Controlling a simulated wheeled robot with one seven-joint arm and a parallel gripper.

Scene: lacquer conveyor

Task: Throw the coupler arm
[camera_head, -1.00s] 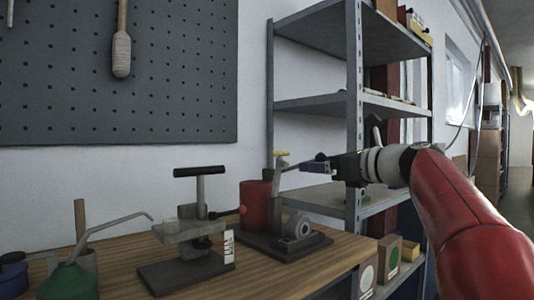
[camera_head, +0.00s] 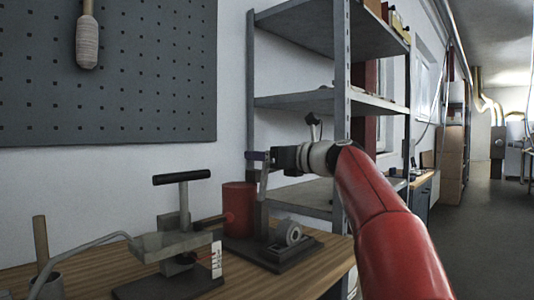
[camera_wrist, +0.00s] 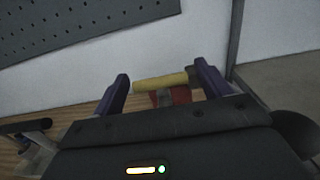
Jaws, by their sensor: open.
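The coupler arm appears to be the upright grey lever (camera_head: 264,180) on a dark-based machine with a red cylinder (camera_head: 239,208), on the wooden bench. Its yellow crossbar grip (camera_wrist: 160,82) shows in the wrist view, over the blurred red cylinder (camera_wrist: 180,95). My gripper (camera_head: 257,156) is at the lever's top and hides the grip in the head view. In the wrist view, my gripper (camera_wrist: 162,72) is open, with one purple finger beyond each end of the grip. The grip lies between the fingers, and I see no clear contact.
A press-like device with a black T-handle (camera_head: 182,178) stands left of the machine on the bench (camera_head: 95,265). A grey metal shelf (camera_head: 343,85) stands behind my gripper. A pegboard (camera_head: 150,70) hangs on the wall. Open floor (camera_head: 480,210) lies to the right.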

